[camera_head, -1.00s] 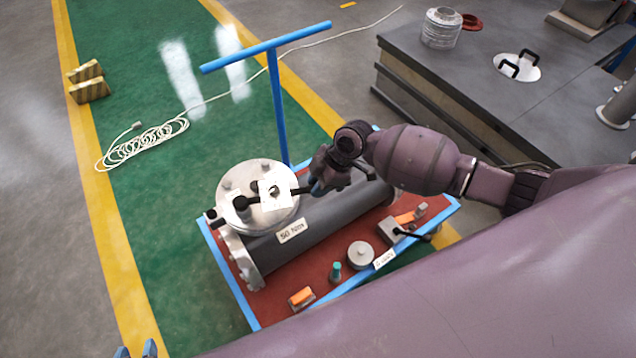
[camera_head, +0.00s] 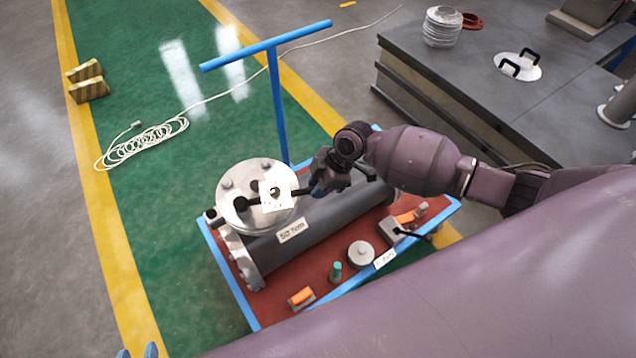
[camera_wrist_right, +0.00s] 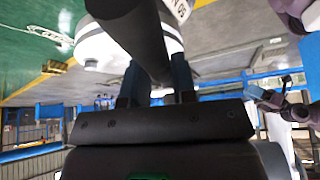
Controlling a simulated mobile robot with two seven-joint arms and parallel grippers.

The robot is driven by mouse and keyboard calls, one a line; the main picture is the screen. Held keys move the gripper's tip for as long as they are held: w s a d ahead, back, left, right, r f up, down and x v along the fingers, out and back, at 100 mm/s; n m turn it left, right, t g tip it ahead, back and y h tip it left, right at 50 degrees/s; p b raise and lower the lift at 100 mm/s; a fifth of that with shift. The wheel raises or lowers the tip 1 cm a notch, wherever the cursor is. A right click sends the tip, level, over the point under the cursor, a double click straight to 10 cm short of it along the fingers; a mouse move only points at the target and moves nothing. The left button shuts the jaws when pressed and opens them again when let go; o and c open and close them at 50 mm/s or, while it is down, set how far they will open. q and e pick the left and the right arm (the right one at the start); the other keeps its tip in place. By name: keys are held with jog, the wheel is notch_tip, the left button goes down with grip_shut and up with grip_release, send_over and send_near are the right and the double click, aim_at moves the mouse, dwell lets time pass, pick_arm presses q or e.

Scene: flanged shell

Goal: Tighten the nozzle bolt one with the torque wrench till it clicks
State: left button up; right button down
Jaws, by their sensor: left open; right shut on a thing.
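The dark torque wrench (camera_head: 300,191) lies across the round metal nozzle flange (camera_head: 258,223) on top of the grey shell (camera_head: 330,223). Its head end is over a bolt position at the flange's left part; the head hides the bolt, so I cannot tell how it is seated. A white tag (camera_head: 277,197) covers part of the wrench and flange. My right gripper (camera_head: 318,187) is shut on the wrench's handle, right of the flange. In the right wrist view the dark handle (camera_wrist_right: 140,35) runs between the fingers. My left gripper (camera_head: 137,353) is open at the bottom edge, mostly out of view.
The shell lies on a red cart (camera_head: 275,302) with blue edges and an upright blue T-handle (camera_head: 273,95). Small parts and an orange-topped block (camera_head: 301,297) lie along its front. A grey workbench (camera_head: 480,90) stands at back right.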

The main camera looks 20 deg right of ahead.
jog(key=shift+f+b, duration=0.5)
jog(key=shift+f, duration=0.45)
dwell(0.6)
